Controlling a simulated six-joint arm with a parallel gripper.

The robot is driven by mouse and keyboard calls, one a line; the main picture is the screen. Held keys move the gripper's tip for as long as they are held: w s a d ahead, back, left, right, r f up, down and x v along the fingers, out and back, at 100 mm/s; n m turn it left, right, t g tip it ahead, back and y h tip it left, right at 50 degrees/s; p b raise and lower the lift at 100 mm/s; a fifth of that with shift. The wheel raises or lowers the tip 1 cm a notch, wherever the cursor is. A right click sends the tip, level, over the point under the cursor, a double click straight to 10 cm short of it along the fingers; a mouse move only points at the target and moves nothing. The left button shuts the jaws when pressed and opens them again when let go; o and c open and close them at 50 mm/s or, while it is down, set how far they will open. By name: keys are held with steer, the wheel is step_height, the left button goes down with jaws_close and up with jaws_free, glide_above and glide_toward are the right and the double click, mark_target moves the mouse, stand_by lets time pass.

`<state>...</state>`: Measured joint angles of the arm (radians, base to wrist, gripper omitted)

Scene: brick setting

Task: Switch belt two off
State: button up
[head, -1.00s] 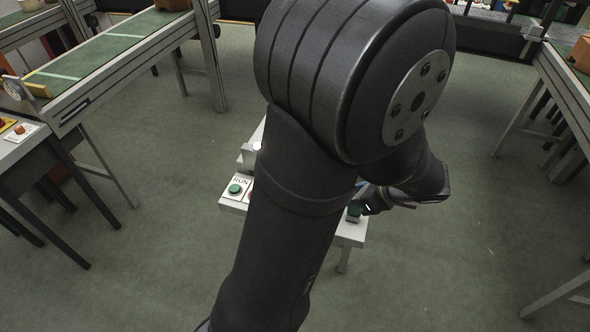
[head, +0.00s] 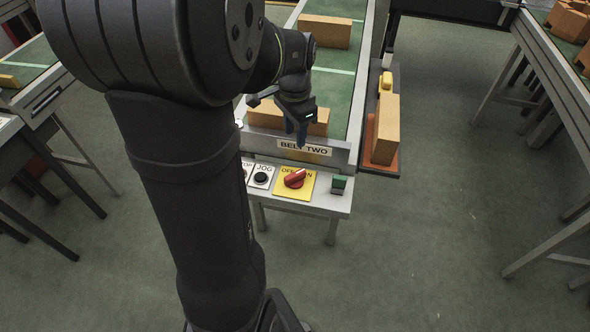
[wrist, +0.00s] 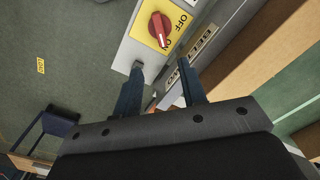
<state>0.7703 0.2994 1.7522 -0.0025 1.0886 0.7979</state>
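The switch for belt two is a red rotary knob (head: 295,179) on a yellow plate (head: 291,194) marked OFF and ON. Its bar slants up to the right, toward ON. The knob (wrist: 159,29) also shows at the top of the wrist view, its white mark toward ON. A "BELT TWO" label (head: 303,149) is behind it. My gripper (head: 302,138) is above and behind the knob, over the label edge. In the wrist view my gripper (wrist: 160,68) is open, its fingers apart with nothing between them, not touching the knob.
A black JOG button (head: 261,178) is left of the knob, and a green-topped block (head: 339,184) is right. Cardboard boxes (head: 325,32) lie on the green belt (head: 341,75). An orange tray (head: 385,150) holds a tall box at the right.

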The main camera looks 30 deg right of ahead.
mark_target(295, 174)
step_height(295, 174, down, 15)
steer(key=shift+f, duration=0.15)
stand_by(0.4)
jaws_close()
